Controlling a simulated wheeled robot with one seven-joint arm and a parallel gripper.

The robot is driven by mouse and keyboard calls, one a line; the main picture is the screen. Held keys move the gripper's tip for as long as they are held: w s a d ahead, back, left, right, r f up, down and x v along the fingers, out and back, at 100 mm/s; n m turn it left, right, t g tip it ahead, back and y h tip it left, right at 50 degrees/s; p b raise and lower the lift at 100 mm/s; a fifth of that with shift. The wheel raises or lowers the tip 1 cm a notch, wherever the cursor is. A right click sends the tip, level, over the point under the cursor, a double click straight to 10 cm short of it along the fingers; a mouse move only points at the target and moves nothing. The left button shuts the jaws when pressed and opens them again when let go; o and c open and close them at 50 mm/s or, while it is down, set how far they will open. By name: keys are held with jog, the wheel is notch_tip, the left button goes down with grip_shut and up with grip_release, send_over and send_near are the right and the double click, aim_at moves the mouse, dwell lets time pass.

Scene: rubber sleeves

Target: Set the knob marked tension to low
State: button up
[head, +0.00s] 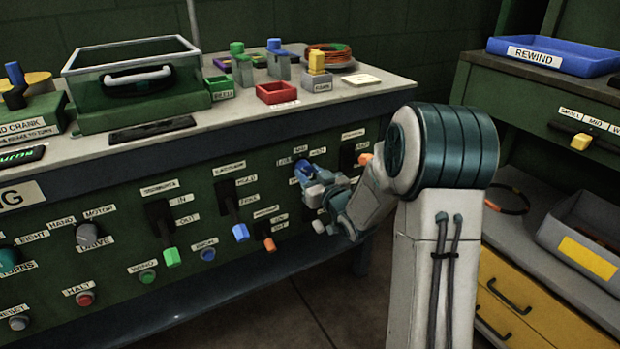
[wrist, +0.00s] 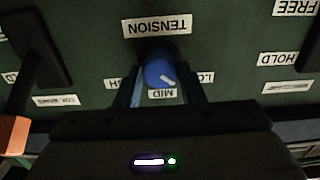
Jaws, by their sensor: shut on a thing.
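The tension knob is a round blue knob (wrist: 158,71) on the dark green panel, under a TENSION label (wrist: 157,25) that appears upside down in the wrist view. Its white pointer line slants to the lower right there, between the MID label (wrist: 162,94) and the partly covered LOW label (wrist: 205,77). The HIGH label (wrist: 113,83) is partly hidden by a finger. My gripper (wrist: 162,78) is shut on the knob, one finger on each side. In the head view my gripper (head: 307,178) covers most of the knob.
The bench top (head: 385,85) above holds blocks and trays. Open floor lies below the panel.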

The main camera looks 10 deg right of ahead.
dwell(0.3)
jog(key=o, duration=1)
jog(key=p+v, duration=0.2)
jog(key=v, duration=1.1)
jog(key=shift+s+d+p, duration=0.2)
jog(key=shift+s+p, duration=0.1)
jog(key=shift+s, duration=0.05)
jog(key=shift+r, duration=0.1)
